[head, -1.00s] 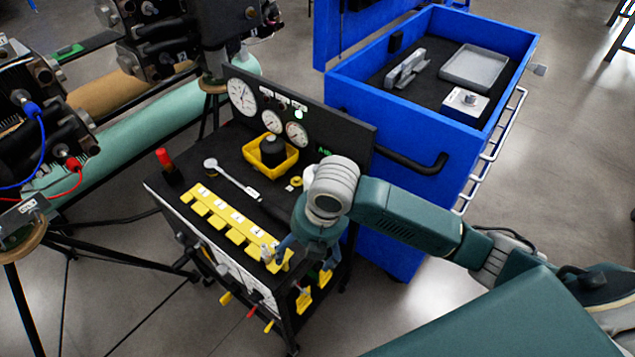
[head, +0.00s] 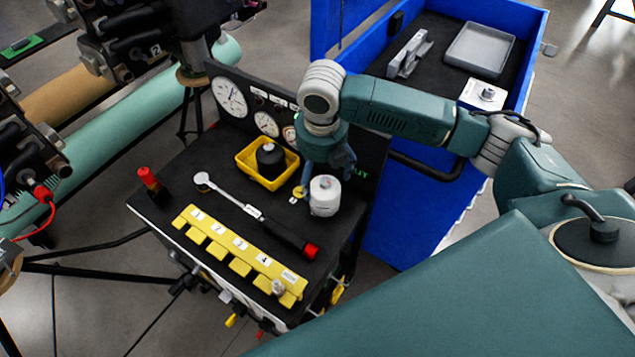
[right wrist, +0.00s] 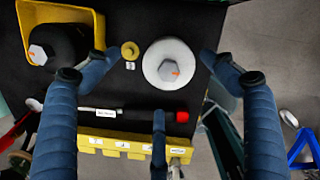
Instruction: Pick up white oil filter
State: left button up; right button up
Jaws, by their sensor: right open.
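The white oil filter (head: 324,197) stands upright on the black cart top, near its right edge. In the right wrist view, the filter (right wrist: 170,64) shows from above as a round white disc with a hex nut and an orange mark. My right gripper (head: 328,176) is open above and behind it. In the wrist view, the fingers of the right gripper (right wrist: 155,62) spread to both sides of the filter, with a gap on the left and the right finger close to its edge. The third finger is below it. Contact cannot be told. My left gripper is not in view.
A yellow tray (head: 245,166) holds a black filter (head: 270,160). A small yellow ring (head: 298,192) lies beside the white filter. A torque wrench (head: 240,207) and a yellow numbered rack (head: 225,240) lie in front. A gauge panel (head: 215,70) and a blue drawer cabinet (head: 415,205) stand behind.

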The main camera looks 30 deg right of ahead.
aim_at(323, 183)
jog(key=f, duration=0.4)
jog(key=shift+s+d+p, duration=0.1)
jog(key=shift+s+p, duration=0.2)
jog(key=shift+s, duration=0.05)
jog(key=shift+f, duration=0.3)
jog(key=f, duration=0.1)
jog(key=f+p, duration=0.1)
jog(key=f, duration=0.2)
jog(key=shift+d+f+p, duration=0.25)
jog(key=shift+d+p, duration=0.15)
jog(key=shift+f, duration=0.15)
jog(key=shift+w, duration=0.15)
jog(key=c, duration=1.7)
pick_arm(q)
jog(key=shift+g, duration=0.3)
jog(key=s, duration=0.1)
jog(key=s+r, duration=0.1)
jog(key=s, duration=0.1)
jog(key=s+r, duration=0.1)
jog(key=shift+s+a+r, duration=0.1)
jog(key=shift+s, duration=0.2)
pick_arm(e)
jog(key=shift+c, duration=0.2)
